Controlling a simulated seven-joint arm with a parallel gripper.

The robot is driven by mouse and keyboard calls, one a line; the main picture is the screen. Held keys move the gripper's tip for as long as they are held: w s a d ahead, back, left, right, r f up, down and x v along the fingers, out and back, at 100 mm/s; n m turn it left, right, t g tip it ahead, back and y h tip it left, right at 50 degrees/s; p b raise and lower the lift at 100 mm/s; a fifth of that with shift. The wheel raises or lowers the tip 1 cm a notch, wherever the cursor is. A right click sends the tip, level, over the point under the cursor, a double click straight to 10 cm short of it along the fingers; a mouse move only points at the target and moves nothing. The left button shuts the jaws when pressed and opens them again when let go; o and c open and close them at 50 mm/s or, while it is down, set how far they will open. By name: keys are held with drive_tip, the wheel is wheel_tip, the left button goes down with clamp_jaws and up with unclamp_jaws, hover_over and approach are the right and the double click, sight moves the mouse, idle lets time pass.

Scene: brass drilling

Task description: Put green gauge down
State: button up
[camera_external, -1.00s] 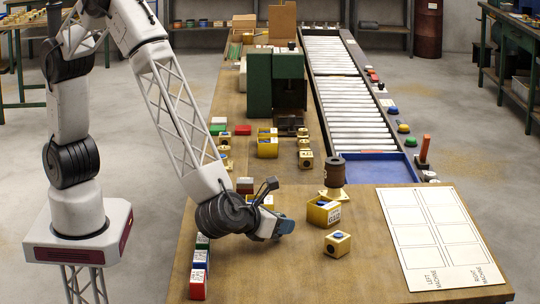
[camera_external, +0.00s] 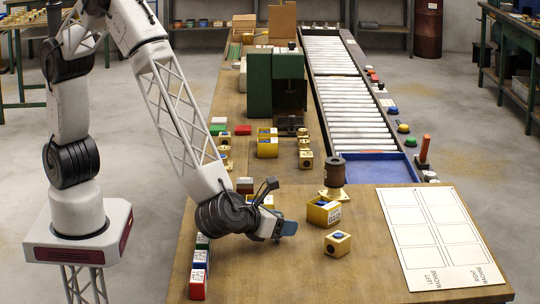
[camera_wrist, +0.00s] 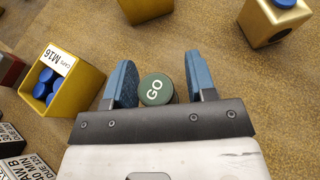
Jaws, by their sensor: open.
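The green gauge (camera_wrist: 156,89) shows in the wrist view as a round dark green top marked "GO". It stands between the two blue fingers of my gripper (camera_wrist: 162,82). The fingers are open, with a gap at the gauge's right side; the left finger is very close to it, and I cannot tell whether they touch. In the external view my gripper (camera_external: 287,228) is low over the near part of the wooden table (camera_external: 290,275), and the gauge is hidden there.
A yellow bin of blue caps (camera_wrist: 75,85) stands left of my gripper in the wrist view. Brass blocks (camera_external: 338,243) and a yellow labelled box (camera_external: 324,211) stand to the right in the external view. A white marked board (camera_external: 440,240) lies farther right. Coloured boxes (camera_external: 198,275) line the left edge.

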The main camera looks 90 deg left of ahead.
drive_tip(key=shift+v, duration=6)
drive_tip(key=w+a+r+m+t+h, duration=0.2)
drive_tip(key=w+a+r+m+h, duration=0.5)
drive_tip(key=r+m, duration=0.3)
drive_tip(key=s+a+r+m+g+h, duration=0.2)
drive_tip(key=s+a+r+m+h, duration=0.15)
drive_tip(key=a+r+m, duration=0.65)
drive_tip(key=s+a+f+m+g+y, duration=0.3)
drive_tip(key=s+a+m+g, duration=0.5)
drive_tip(key=s+a+m, duration=1.5)
drive_tip(key=s+a, duration=0.5)
drive_tip(key=s, duration=0.1)
drive_tip(key=shift+a+f+g, duration=0.25)
drive_tip(key=shift+a+g, duration=0.05)
drive_tip(key=shift+a, duration=0.1)
